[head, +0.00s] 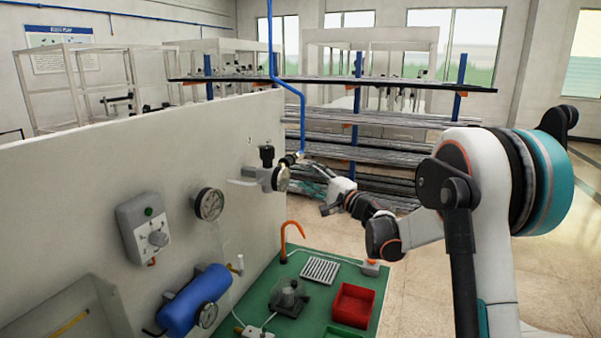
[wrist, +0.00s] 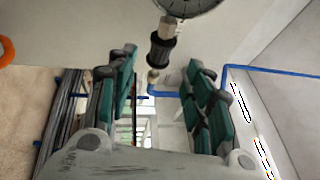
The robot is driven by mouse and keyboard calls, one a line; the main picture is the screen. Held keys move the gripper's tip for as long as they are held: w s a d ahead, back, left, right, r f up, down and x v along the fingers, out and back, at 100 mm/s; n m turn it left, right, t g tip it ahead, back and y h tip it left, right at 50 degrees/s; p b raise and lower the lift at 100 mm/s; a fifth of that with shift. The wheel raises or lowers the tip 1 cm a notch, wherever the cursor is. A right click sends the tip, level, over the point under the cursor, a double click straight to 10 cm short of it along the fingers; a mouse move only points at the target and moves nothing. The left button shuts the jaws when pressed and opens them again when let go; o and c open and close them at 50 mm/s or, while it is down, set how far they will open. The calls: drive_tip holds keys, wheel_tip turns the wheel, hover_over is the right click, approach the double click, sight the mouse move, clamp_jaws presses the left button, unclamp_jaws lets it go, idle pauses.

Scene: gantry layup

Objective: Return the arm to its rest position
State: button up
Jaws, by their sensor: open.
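My arm reaches in from the right of the head view. My gripper (head: 312,179) is near the middle, to the right of the white wall panel and close to its valve and gauge fitting (head: 270,177). In the wrist view my gripper (wrist: 160,92) is open, with its two teal-padded fingers spread apart. A black fitting with a pale tip (wrist: 160,48) hangs below a gauge (wrist: 190,6) and shows between and beyond the fingers. Nothing is held between the fingers. In the head view the fingers overlap the dark rack behind, so their exact distance to the fitting cannot be told.
The white panel (head: 90,180) carries a gauge (head: 209,204), a control box (head: 145,229) and a blue cylinder (head: 195,300). The green bench top (head: 322,303) below bears a red bin (head: 353,305) and an orange hook (head: 291,236). A blue pipe (head: 289,85) descends near the gripper.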

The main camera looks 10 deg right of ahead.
drive_tip(key=shift+s+d, duration=0.2)
drive_tip(key=shift+s, duration=0.2)
drive_tip(key=shift+a, duration=0.1)
drive_tip(key=s+a+f+n+g+h+b, duration=0.1)
drive_tip(key=s+a+n+g+h, duration=0.25)
drive_tip(key=s, duration=0.75)
drive_tip(key=s+a+f+n+g+b, duration=0.1)
drive_tip(key=s+a+n+g, duration=0.2)
drive_tip(key=s+a+n, duration=0.55)
drive_tip(key=s+d+f+g+h, duration=0.1)
drive_tip(key=s+f, duration=0.3)
drive_tip(key=s, duration=0.5)
drive_tip(key=s+d+f+g+h+b, duration=0.1)
drive_tip(key=s+d+f+h, duration=0.2)
drive_tip(key=s, duration=0.6)
drive_tip(key=s+d+f+g+h, duration=0.1)
drive_tip(key=s+d+f, duration=0.3)
drive_tip(key=s, duration=0.5)
drive_tip(key=shift+s+d+f+n+h+b, duration=0.25)
drive_tip(key=shift+s+f+n+h+b, duration=0.1)
drive_tip(key=shift+f+h, duration=0.4)
drive_tip(key=shift+r, duration=0.1)
drive_tip(key=shift+c, duration=0.6)
